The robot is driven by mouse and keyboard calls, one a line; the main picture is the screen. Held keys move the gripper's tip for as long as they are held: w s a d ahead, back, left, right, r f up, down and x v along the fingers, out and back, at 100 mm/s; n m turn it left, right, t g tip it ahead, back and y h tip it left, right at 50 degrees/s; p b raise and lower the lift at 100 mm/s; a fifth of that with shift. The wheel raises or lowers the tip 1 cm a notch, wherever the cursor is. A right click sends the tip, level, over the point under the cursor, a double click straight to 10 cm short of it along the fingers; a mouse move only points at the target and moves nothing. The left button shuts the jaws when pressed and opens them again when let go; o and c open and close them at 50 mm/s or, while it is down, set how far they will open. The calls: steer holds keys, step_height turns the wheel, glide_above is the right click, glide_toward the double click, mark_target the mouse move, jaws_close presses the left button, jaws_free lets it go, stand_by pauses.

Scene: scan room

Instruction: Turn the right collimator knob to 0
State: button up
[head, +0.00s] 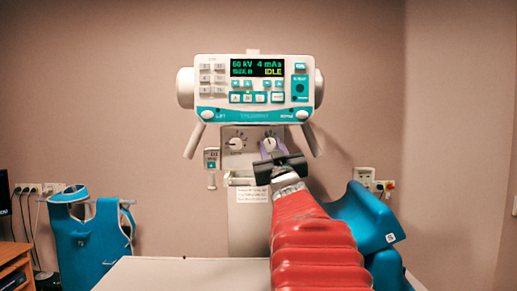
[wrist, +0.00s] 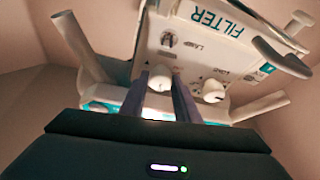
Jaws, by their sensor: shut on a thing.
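The right collimator knob (head: 270,143) is a white round knob on the pale collimator face below the console. My gripper (head: 271,150) is shut on it, with one purple finger on each side. In the wrist view, which is turned over, the same knob (wrist: 160,81) sits between the two fingers of my gripper (wrist: 159,92). The pointer and scale of this knob are too small and partly covered to read. The left collimator knob (head: 236,143) is free, with scale marks around it; it also shows in the wrist view (wrist: 213,91).
The console (head: 254,88) above reads 60 kV, 4 mAs and IDLE. Angled handles (head: 194,141) hang on both sides of the collimator. A small hand switch (head: 211,160) hangs at left. A pale table (head: 185,273) lies in front, with blue padded items (head: 358,217) at right.

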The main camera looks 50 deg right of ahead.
steer(key=shift+n+t+y, duration=0.3)
steer(key=shift+n, duration=0.2)
steer(key=n+y, duration=0.1)
steer(key=n, duration=0.2)
steer(key=shift+n+y, duration=0.3)
steer(key=shift+n, duration=0.1)
steer(key=n+y, duration=0.1)
steer(key=n, duration=0.1)
steer(key=n+y, duration=0.1)
steer(key=n, duration=0.2)
steer(key=shift+r+t+y, duration=0.1)
steer(key=shift+t+y, duration=0.2)
steer(key=n+y, duration=0.1)
steer(key=n, duration=0.4)
steer(key=shift+r+y, duration=0.1)
steer(key=shift+y, duration=0.3)
steer(key=shift+n+g+y, duration=0.4)
steer(key=shift+n+g, duration=0.3)
steer(key=shift+n, duration=0.4)
steer(key=o, duration=1)
steer(key=shift+o, duration=0.2)
steer(key=shift+s, duration=0.1)
